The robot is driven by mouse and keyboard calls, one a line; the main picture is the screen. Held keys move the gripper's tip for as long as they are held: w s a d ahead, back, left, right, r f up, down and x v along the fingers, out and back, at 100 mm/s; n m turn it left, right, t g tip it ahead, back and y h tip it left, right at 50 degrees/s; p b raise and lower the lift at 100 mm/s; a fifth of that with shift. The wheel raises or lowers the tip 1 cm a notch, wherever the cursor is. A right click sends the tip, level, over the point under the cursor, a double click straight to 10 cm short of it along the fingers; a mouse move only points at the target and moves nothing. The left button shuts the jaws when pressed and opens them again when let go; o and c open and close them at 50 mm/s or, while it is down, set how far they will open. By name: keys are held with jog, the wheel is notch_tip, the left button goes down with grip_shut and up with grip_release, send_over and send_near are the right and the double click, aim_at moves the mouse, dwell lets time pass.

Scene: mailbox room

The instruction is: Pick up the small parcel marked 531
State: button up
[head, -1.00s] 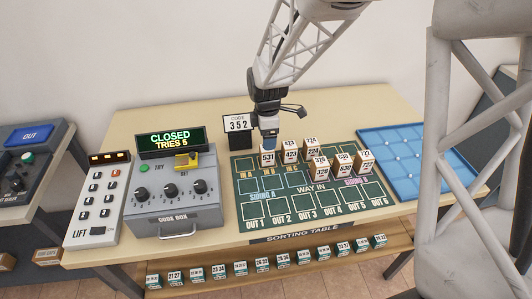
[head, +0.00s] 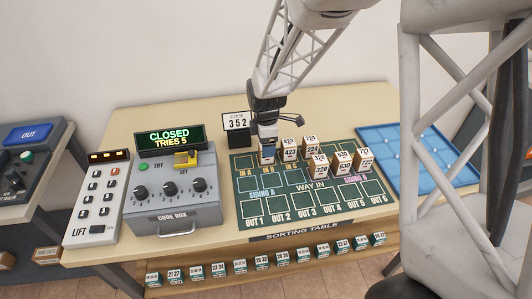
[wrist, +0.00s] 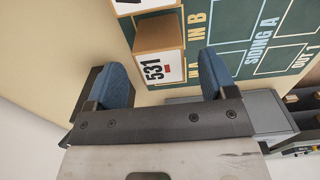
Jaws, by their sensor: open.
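The small parcel marked 531 (wrist: 158,68) is a tan box with a white label, on the sorting table (head: 384,204) at the back left of its green grid. In the wrist view it sits between and slightly beyond the two blue fingers of my gripper (wrist: 163,60). The fingers are open, with visible gaps on both sides. In the head view my gripper (head: 267,148) points down right over the parcel and hides most of it. I cannot tell there how far down the fingers reach around it.
Several similar parcels stand close to the right, including 423 (head: 289,153) and 224 (head: 312,148). The grey code box (head: 172,205) is to the left. A blue tray (head: 410,160) lies to the right.

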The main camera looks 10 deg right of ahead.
jog(key=shift+f, duration=2)
jog(key=shift+c, duration=0.4)
jog(key=c, duration=1)
